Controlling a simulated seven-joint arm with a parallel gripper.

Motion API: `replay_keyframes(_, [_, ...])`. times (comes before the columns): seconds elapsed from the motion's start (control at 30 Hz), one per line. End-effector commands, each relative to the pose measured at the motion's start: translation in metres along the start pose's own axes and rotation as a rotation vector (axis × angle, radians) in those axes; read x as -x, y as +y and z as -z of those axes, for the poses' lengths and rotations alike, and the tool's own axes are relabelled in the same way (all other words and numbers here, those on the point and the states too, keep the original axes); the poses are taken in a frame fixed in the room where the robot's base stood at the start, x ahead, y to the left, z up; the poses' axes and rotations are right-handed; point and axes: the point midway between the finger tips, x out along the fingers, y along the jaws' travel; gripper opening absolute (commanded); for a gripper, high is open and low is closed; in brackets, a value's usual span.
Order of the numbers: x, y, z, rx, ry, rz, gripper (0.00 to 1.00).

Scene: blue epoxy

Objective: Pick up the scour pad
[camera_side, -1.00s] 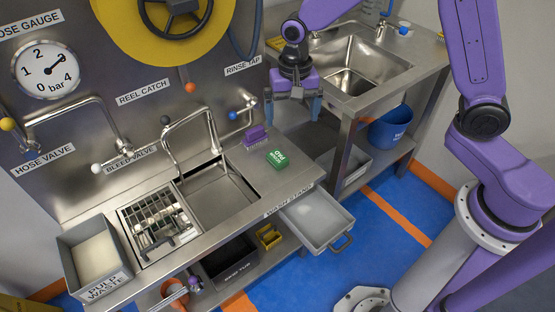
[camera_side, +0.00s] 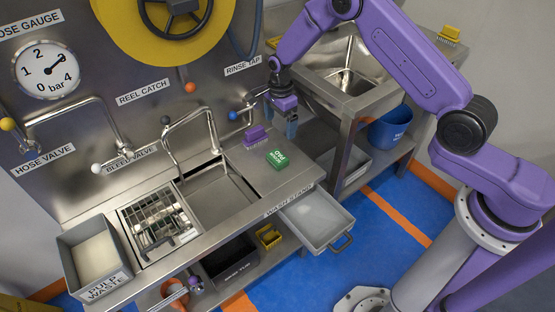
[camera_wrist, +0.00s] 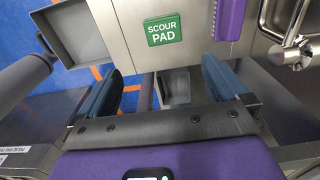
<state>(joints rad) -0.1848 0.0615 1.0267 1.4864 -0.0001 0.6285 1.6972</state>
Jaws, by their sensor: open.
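The scour pad (camera_side: 277,159) is a small green block with white lettering, lying flat on the steel wash stand top. In the wrist view the scour pad (camera_wrist: 163,30) shows at the top, beyond my fingertips. My gripper (camera_side: 279,122) hangs above the back right part of the wash stand, behind the pad and higher than it. In the wrist view my gripper (camera_wrist: 160,82) has its two blue fingers wide apart with nothing between them. The pad is fully visible and apart from the fingers.
A purple brush (camera_side: 255,136) lies just left of the pad. The sink basin (camera_side: 220,193) and its curved tap (camera_side: 190,118) are further left. An open grey drawer (camera_side: 318,222) juts out below the front edge. A second steel sink (camera_side: 345,65) stands at the back right.

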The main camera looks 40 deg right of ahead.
Motion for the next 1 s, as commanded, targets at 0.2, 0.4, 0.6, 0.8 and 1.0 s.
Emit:
replay_keyframes(0.2, [-0.042,0.001,0.0,0.003,0.001,-0.004,1.0])
replay_keyframes(0.4, [-0.076,0.001,-0.001,0.003,0.0,-0.002,1.0])
replay_keyframes(0.6, [-0.098,0.0,-0.001,0.003,0.0,-0.001,1.0])
replay_keyframes(0.8, [-0.106,-0.001,-0.001,0.004,0.0,0.0,1.0])
replay_keyframes(1.0, [-0.129,-0.005,-0.004,0.004,0.0,-0.002,1.0])
